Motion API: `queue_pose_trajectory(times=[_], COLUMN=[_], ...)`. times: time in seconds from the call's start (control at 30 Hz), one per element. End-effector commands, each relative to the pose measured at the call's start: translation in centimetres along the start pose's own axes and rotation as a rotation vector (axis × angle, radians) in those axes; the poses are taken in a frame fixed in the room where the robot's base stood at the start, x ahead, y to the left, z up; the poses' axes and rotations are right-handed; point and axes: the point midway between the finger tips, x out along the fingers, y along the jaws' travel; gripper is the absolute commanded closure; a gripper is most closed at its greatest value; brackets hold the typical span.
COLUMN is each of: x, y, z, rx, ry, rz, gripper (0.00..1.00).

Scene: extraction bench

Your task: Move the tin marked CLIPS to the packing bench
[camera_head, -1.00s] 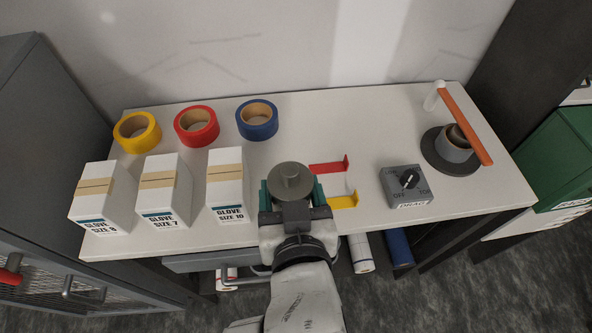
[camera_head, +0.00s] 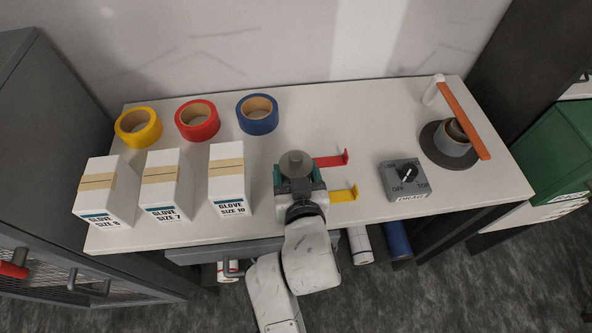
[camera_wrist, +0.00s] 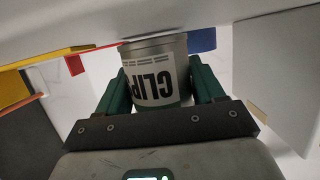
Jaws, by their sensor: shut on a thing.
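The grey tin marked CLIPS (camera_wrist: 158,75) is between the green fingers of my gripper (camera_wrist: 155,90) in the wrist view, its black lettering upside down there. In the head view the round grey top of the tin (camera_head: 295,162) shows between the fingers of my gripper (camera_head: 298,175), over the white bench (camera_head: 330,115). My gripper is shut on the tin, right of the GLOVE SIZE 10 box and left of the red and yellow brackets. I cannot tell whether the tin touches the bench. No label shows which bench this is.
Glove boxes (camera_head: 228,185) stand close on the left, with yellow, red and blue tape rolls (camera_head: 257,113) behind. The red bracket (camera_head: 331,160) and yellow bracket (camera_head: 343,195) are close on the right. A dial box (camera_head: 404,180) and orange-handled holder (camera_head: 449,145) stand farther right. The back middle is clear.

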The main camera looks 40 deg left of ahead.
Motion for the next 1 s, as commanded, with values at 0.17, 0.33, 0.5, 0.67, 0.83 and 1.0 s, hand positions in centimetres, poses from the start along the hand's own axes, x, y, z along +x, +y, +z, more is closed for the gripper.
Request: queue_pose_trajectory(times=[0.17, 0.33, 0.5, 0.67, 0.83, 1.0], x=[0.01, 0.09, 0.10, 0.10, 0.10, -0.16], y=[0.00, 0.02, 0.02, 0.02, 0.02, 0.00], z=[-0.10, 0.17, 0.39, 0.38, 0.37, -0.02], rx=[0.000, 0.000, 0.000, 0.000, 0.000, 0.000], ry=[0.005, 0.005, 0.000, 0.000, 0.000, 0.000], rz=[0.000, 0.000, 0.000, 0.000, 0.000, 0.000], gripper=[0.92, 0.92, 0.22, 0.07, 0.07, 0.07])
